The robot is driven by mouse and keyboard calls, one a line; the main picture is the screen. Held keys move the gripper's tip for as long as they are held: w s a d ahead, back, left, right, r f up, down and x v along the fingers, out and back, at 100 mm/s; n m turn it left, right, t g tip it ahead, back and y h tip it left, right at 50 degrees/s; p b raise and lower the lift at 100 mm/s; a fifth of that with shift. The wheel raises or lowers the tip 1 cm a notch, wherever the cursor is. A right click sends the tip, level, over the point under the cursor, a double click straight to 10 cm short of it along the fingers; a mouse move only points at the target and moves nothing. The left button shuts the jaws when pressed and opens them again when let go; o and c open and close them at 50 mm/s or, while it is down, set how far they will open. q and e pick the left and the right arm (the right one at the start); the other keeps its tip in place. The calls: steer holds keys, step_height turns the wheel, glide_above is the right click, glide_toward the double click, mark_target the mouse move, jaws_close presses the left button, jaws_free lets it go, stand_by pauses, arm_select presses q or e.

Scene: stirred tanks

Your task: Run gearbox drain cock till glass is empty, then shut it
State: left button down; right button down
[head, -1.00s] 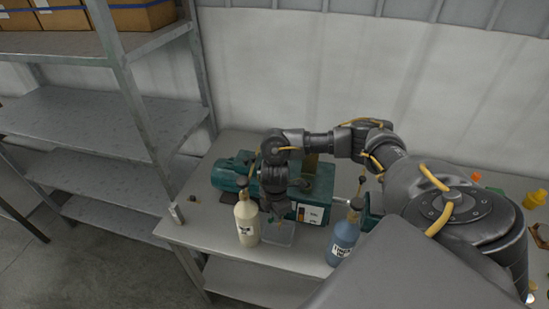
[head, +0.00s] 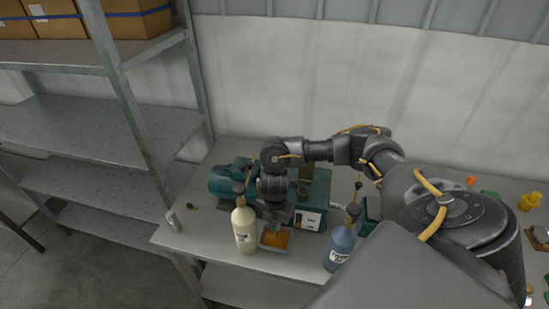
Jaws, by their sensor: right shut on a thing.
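The green gearbox (head: 318,189) stands on the bench with its motor (head: 228,181) at the left. A pale label plate (head: 309,220) shows on its front face. My right gripper (head: 273,221) reaches down at the gearbox's front, shut on what seems to be the drain cock. The gripper hides the cock, so its handle angle cannot be told. A clear drain tray (head: 274,251) sits below the gripper with orange oil (head: 276,240) in it. The sight glass is too small and covered to read its level. My left gripper is out of view.
A cream pump bottle (head: 244,232) stands close left of the tray. A blue pump bottle (head: 341,246) stands to the right, near my arm. Metal shelving (head: 75,135) rises at the left. Small yellow parts (head: 529,202) lie at the far right.

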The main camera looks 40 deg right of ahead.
steer(key=c, duration=1.8)
jaws_free()
steer(key=shift+o, duration=0.2)
steer(key=shift+r, duration=0.1)
step_height(320, 180, up, 11)
steer(key=p, duration=0.1)
steer(key=shift+f, duration=0.2)
